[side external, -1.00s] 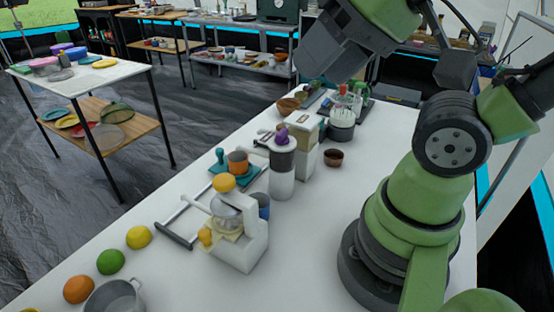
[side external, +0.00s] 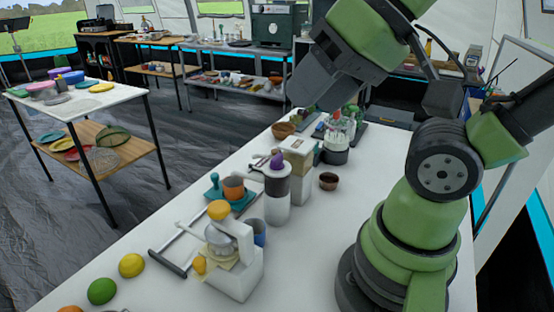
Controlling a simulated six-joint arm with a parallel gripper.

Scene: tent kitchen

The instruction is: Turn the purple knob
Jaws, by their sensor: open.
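The purple knob (side external: 277,160) sits on top of a grey-and-white upright grinder-like device (side external: 277,190) in the middle of the white table. My gripper (side external: 303,98) is a dark grey block at the end of the green arm. It appears above and to the right of the knob in the picture, clear of it. It is open, with nothing seen in it. Its fingers are hard to make out from this angle.
A white juicer (side external: 238,272) with a yellow top stands in front. A beige-topped machine (side external: 298,150) stands close behind the knob's device. A small brown bowl (side external: 328,181) lies to the right, with bare table around it. Fruit (side external: 131,265) lies at the front left.

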